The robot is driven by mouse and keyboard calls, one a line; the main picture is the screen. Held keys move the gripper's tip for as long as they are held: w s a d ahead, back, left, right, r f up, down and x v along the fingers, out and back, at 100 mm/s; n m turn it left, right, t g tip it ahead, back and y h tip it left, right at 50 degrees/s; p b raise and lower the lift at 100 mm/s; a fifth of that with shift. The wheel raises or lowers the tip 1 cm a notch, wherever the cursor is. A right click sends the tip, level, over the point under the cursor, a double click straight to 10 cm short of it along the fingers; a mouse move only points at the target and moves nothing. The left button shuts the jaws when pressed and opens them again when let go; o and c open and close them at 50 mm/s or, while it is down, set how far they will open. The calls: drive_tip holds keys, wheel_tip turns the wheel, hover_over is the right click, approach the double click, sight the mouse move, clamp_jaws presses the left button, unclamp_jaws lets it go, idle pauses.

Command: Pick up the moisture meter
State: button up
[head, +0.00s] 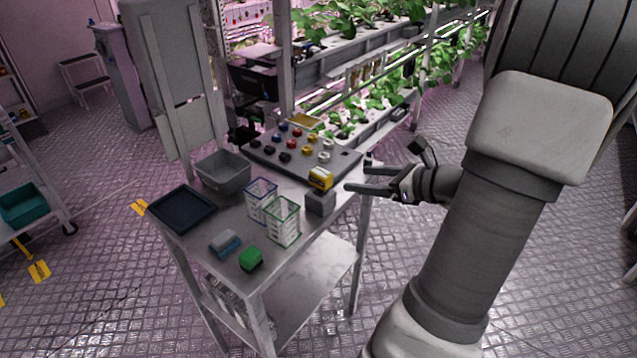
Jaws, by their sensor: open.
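A small yellow device with a dark face (320,178), which looks like the moisture meter, sits on top of a dark grey block (320,203) at the right edge of the metal table (205,262). My gripper (356,179) is open and empty. It is to the right of the yellow device, at about its height in the picture, with its fingers pointing left towards it. A small gap shows between the fingertips and the device. The device's far side is hidden.
A dark panel with several coloured knobs (342,166) lies behind. A grey bin (223,182), black tray (182,222), blue-grey sponge-like item (225,242) and green block (251,259) share the table.

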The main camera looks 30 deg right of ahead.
sight(312, 188)
drive_tip(key=b+x, duration=0.2)
drive_tip(key=x, duration=1.3)
drive_tip(key=shift+w+a+f, duration=0.25)
drive_tip(key=shift+f, duration=0.05)
clamp_jaws()
